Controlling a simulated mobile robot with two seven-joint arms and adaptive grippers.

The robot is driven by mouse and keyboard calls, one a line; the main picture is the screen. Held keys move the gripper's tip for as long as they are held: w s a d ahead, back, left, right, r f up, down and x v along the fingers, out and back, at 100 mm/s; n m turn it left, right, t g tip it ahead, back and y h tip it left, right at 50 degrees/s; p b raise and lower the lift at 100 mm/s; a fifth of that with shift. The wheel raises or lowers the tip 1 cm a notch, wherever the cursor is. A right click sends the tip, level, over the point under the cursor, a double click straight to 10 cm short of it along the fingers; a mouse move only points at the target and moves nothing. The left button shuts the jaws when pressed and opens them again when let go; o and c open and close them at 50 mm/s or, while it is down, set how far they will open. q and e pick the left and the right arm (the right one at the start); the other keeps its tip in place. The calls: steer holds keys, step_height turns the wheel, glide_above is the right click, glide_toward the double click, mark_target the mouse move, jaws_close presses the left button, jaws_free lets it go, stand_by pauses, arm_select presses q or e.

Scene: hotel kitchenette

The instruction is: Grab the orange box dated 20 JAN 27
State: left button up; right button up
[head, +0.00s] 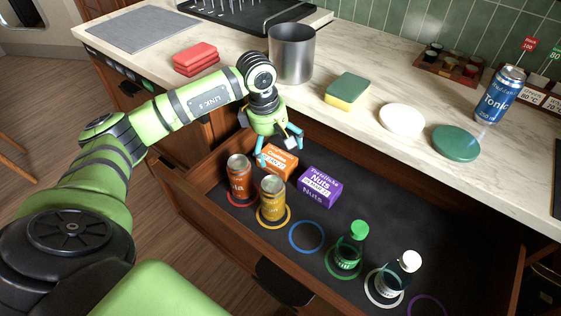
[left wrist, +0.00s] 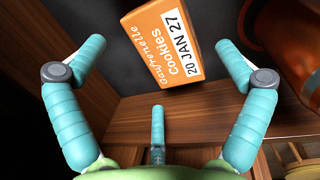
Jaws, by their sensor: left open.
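The orange box (head: 281,163) lies in the open drawer, towards its back left, beside a purple box. In the left wrist view the orange box (left wrist: 160,40) reads "Gaufrenette cookies" and its white label reads "20 JAN 27". My left gripper (head: 277,150) is over the box in the head view, with its teal fingers spread. Part of the box is hidden by the gripper in the head view. My right gripper is not in view.
The purple nuts box (head: 318,187), a red can (head: 239,180) and a yellow can (head: 272,200) stand close by in the drawer. Green-capped (head: 351,245) and white-capped (head: 400,275) bottles stand farther right. A metal canister (head: 291,54) stands on the counter behind my gripper.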

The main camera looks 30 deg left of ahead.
mark_target(279, 154)
arm_select(q)
steer(key=f, duration=0.4)
steer(key=shift+w+d, duration=0.25)
steer(key=shift+w, duration=0.1)
steer(key=c, duration=1.1)
